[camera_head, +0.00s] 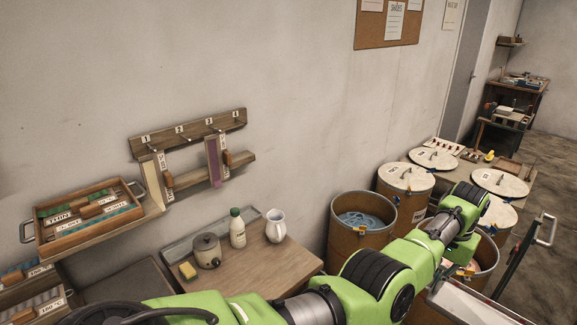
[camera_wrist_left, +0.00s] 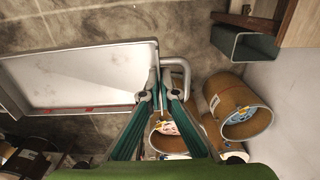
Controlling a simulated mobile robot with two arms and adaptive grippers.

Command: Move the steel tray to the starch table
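The steel tray (camera_head: 470,303) is at the lower right of the head view, partly behind my left arm. In the left wrist view the pale tray (camera_wrist_left: 85,75) with its raised rim lies left of the fingers, and its loop handle (camera_wrist_left: 187,75) stands out to the right. My left gripper (camera_wrist_left: 158,82) has its two dark green fingers close together at the tray's handle end and appears closed on it. The exact contact is hard to see. A wooden table (camera_head: 285,268), probably the starch table, stands below the wall rack. My right gripper is not in view.
On the table are a pot (camera_head: 206,251), a white bottle (camera_head: 237,228), a jug (camera_head: 275,226) and a yellow sponge (camera_head: 188,270). The table's front right top is bare. Barrels (camera_head: 352,240) stand beside it. A wooden tape tray (camera_head: 85,222) sits at left.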

